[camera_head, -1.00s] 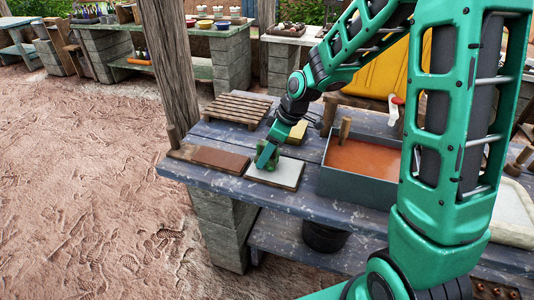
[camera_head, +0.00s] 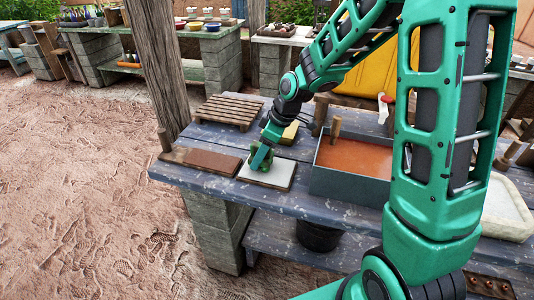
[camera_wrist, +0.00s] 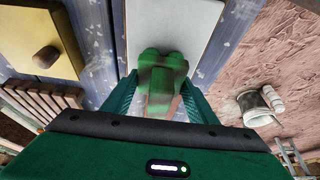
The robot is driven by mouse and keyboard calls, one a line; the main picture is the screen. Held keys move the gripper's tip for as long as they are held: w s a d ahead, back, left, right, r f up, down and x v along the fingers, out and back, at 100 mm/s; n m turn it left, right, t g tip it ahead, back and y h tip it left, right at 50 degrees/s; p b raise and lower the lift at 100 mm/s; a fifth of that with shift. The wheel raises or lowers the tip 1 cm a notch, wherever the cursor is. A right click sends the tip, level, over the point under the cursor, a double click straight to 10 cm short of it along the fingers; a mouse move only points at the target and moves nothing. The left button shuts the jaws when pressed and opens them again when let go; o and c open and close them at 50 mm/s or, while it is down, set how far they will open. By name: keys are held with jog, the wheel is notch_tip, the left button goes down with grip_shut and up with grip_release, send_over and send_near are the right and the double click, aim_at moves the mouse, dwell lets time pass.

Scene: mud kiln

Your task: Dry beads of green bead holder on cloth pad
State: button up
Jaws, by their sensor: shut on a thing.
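My gripper (camera_head: 262,158) is shut on the green bead holder, low over the left end of the blue-grey table. The green bead holder (camera_wrist: 162,75) sits between my fingers in the wrist view. The pad also shows in the wrist view (camera_wrist: 200,22) beyond the holder. I cannot tell whether the holder touches the pad. The beads cannot be made out; the holder's underside is hidden.
A tray of orange-brown liquid (camera_head: 355,156) stands right of the pad. A brown board (camera_head: 213,162) lies to its left. A wooden slatted rack (camera_head: 229,110) and a yellow block (camera_head: 290,133) lie behind. A pale basin (camera_head: 508,210) is at the right.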

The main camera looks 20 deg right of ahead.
aim_at(256, 144)
jog(key=r, duration=0.2)
jog(key=a+r, duration=0.1)
jog(key=shift+w+r, duration=0.35)
jog(key=shift+r, duration=0.05)
jog(key=shift+d+r, duration=0.15)
jog(key=shift+r, duration=2.1)
